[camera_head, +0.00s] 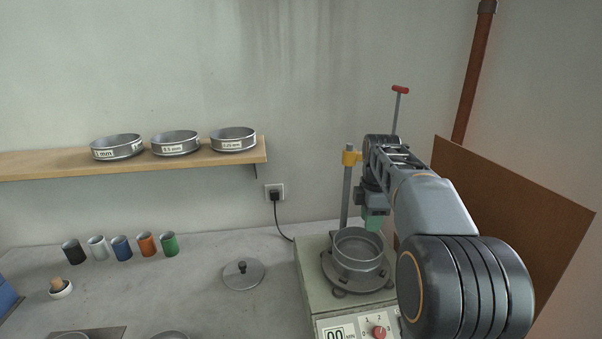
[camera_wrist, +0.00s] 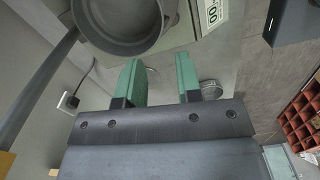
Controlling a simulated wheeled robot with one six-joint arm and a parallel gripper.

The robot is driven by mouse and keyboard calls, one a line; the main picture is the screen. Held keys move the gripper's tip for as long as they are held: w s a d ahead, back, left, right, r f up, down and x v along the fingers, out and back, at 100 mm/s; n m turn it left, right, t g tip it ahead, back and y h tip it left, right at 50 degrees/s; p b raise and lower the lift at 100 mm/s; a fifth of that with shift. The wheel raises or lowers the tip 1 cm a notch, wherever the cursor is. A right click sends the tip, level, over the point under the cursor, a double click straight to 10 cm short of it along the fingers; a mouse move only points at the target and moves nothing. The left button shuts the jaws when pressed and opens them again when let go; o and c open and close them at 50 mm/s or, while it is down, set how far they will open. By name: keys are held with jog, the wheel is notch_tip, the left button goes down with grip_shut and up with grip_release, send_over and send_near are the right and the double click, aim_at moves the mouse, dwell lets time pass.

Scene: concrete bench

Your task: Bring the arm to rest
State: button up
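My gripper (camera_head: 375,222) hangs from my arm at the right of the head view, with its green fingertips beside and just above the metal sieve pan (camera_head: 358,254). In the wrist view the two green fingers of my gripper (camera_wrist: 160,78) stand apart, with nothing between them. The pan sits on the pale shaker machine (camera_head: 312,290), which has a vertical rod, a red knob and a display. The pan (camera_wrist: 125,44) also shows at the top of the wrist view, beyond the fingers. My forearm hides part of the machine's right side.
A wooden shelf (camera_head: 200,163) holds three labelled sieves. Several coloured cups (camera_head: 121,247), a mortar with pestle (camera_head: 60,290) and a lid (camera_head: 243,275) stand on the bench (camera_head: 210,265). A brown board (camera_head: 510,205) rises behind my arm. A power cable runs to the socket (camera_head: 274,191).

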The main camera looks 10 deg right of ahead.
jog(key=s+a+f+m+t, duration=0.2)
jog(key=s+a+f+m, duration=0.2)
jog(key=s+m, duration=0.4)
jog(key=s+a+f+m+t, duration=0.2)
jog(key=s+a+f+m, duration=0.3)
jog(key=s+m, duration=0.3)
jog(key=s+a, duration=0.1)
jog(key=s, duration=0.1)
jog(key=shift+s+a+f, duration=0.15)
jog(key=shift+s+a, duration=0.2)
jog(key=shift+a, duration=0.05)
